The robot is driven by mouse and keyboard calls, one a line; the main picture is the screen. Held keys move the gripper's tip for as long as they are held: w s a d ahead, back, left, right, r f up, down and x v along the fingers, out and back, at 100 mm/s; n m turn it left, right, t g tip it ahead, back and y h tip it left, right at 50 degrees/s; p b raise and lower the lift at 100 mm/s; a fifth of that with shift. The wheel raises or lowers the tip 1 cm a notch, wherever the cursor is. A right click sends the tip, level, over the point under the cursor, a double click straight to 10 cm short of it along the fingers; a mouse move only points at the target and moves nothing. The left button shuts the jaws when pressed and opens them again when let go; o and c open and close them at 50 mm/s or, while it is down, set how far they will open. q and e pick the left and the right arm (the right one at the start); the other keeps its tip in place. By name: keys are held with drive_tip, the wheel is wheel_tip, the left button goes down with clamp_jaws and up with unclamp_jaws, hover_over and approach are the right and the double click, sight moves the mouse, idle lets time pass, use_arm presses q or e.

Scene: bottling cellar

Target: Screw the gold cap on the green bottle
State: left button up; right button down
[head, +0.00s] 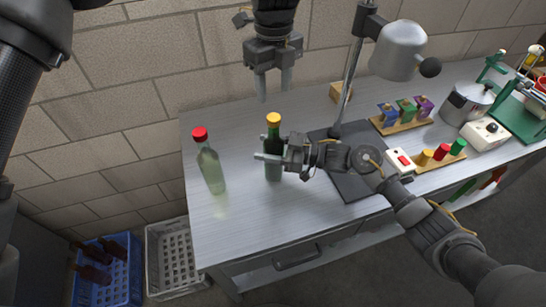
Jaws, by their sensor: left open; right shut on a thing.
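The green bottle (273,172) stands upright on the metal workbench, left of the dark mat. The gold cap (273,119) sits on top of its neck; I cannot tell how tightly it is seated. My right gripper (268,157) is shut on the green bottle, around its body from the right, and hides part of it. My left gripper (273,84) is open and empty, with its fingers pointing down above the gold cap and apart from it.
A clear bottle with a red cap (210,165) stands to the left. A lamp (398,50) rises from the dark mat (350,188). Cap racks (437,162), a pot (466,103) and a green press stand right. White (172,258) and blue crates (105,289) are on the floor.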

sight(273, 117)
use_arm(q)
drive_tip(key=shift+n, duration=0.4)
drive_tip(key=shift+f, duration=0.1)
drive_tip(key=shift+f, duration=3.9)
drive_tip(key=c, duration=1)
drive_tip(key=m, duration=0.5)
drive_tip(key=o, duration=1.1)
